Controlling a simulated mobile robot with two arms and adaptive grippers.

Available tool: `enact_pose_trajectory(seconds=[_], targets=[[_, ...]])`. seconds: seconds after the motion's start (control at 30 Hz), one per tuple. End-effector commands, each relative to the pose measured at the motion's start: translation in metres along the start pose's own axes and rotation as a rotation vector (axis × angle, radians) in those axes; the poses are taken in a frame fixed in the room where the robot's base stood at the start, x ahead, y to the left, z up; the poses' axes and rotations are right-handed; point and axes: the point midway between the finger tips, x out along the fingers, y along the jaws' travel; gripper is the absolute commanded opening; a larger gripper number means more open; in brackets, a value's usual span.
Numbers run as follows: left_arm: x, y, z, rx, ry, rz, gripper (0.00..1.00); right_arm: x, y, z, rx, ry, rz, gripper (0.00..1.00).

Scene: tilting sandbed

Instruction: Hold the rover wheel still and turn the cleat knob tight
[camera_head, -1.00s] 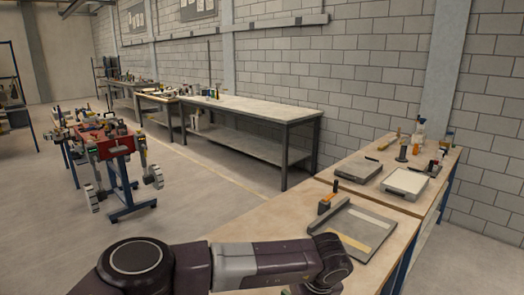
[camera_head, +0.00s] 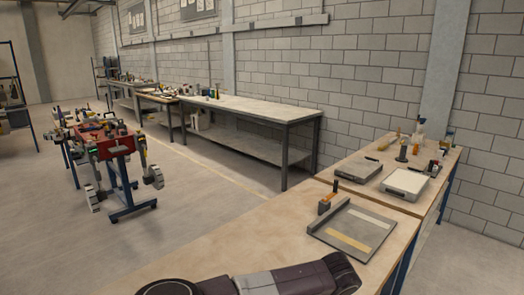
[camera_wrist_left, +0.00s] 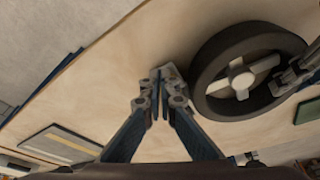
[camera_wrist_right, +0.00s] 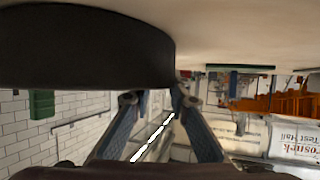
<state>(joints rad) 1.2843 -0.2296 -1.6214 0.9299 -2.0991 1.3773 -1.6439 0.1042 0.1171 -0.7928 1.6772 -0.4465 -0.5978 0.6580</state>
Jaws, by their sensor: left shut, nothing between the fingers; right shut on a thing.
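The rover wheel (camera_wrist_left: 207,77) is a dark ring with a pale cross-shaped hub (camera_wrist_left: 241,78), lying on the wooden bench in the left wrist view. Its dark side (camera_wrist_right: 85,50) fills the upper left of the right wrist view. My right gripper (camera_wrist_right: 160,90) is shut on the wheel's edge; its fingers also show at the right in the left wrist view (camera_wrist_left: 292,78). My left gripper (camera_wrist_left: 156,82) is shut and empty, just left of the wheel. A small grey piece (camera_wrist_left: 172,72) shows behind its fingertips, beside the wheel. I cannot make out the cleat knob.
A dark green block (camera_wrist_left: 307,110) lies right of the wheel. Bare wood lies left of it.

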Motion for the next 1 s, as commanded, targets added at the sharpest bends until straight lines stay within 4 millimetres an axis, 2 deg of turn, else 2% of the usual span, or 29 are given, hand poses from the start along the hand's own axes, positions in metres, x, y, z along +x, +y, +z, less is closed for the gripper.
enact_pose_trajectory(seconds=[0.03, 1.0], targets=[[0.0024, -0.0001, 0.0008, 0.000, 0.000, -0.001, 0.00, -0.0001, -0.0009, 0.0052, 0.002, -0.009, -0.001, 0.00], [0.0054, -0.0030, -0.0049, -0.002, 0.002, -0.001, 0.00, -0.0001, -0.0011, 0.0051, 0.001, -0.009, -0.001, 0.00]])
